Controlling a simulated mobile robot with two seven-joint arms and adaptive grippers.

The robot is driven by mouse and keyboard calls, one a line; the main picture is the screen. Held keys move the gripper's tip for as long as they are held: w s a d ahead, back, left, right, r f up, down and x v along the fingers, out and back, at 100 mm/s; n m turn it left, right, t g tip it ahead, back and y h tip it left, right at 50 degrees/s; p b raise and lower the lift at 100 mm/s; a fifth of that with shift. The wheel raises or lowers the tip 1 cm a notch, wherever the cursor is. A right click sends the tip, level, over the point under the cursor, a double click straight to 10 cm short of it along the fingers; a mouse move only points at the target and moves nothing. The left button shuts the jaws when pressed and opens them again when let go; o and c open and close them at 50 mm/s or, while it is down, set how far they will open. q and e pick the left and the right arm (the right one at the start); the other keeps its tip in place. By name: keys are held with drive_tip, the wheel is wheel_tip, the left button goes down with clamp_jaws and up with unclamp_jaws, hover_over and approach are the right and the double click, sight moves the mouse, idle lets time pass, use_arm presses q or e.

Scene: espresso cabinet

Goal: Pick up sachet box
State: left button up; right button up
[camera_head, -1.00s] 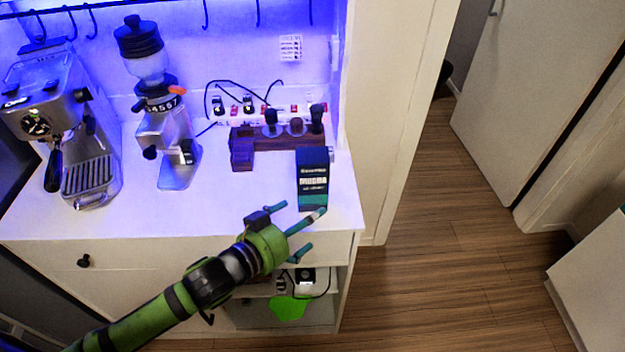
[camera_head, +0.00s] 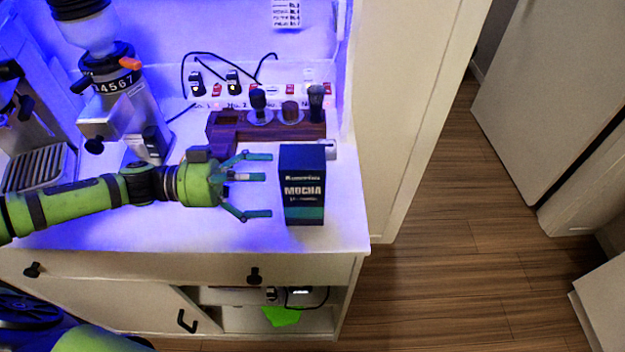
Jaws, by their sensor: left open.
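The sachet box (camera_head: 303,188) is dark navy with a teal lower band and the word MOCHA on its front. It stands upright on the white counter top near the right end. My left gripper (camera_head: 262,186) is open and empty just left of the box. Its fingers point right at the box's left side, with a small gap between the fingertips and the box. My right gripper is not in view.
A wooden tamper stand (camera_head: 225,130) and a power strip are behind the box. A grinder (camera_head: 122,110) and an espresso machine (camera_head: 40,160) stand at the left. The counter's right edge (camera_head: 362,215) is close to the box, with wooden floor beyond.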

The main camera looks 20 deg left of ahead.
sight(303, 185)
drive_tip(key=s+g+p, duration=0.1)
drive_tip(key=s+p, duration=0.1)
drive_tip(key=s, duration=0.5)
use_arm(q)
drive_tip(key=x, duration=0.1)
drive_tip(key=p+x, duration=0.1)
drive_tip(key=x, duration=0.3)
drive_tip(key=shift+s+r, duration=0.4)
drive_tip(key=shift+f+p+x, duration=0.25)
drive_tip(key=shift+p+x, duration=0.15)
drive_tip(key=shift+x, duration=0.55)
drive_tip(key=shift+d+f, duration=0.1)
drive_tip(key=shift+d, duration=0.1)
drive_tip(key=shift+w, duration=0.1)
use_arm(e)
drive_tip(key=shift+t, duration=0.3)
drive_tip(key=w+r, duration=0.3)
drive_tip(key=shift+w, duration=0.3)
use_arm(q)
drive_tip(key=shift+a, duration=0.1)
drive_tip(key=c, duration=1.1)
drive_tip(key=shift+c, duration=0.8)
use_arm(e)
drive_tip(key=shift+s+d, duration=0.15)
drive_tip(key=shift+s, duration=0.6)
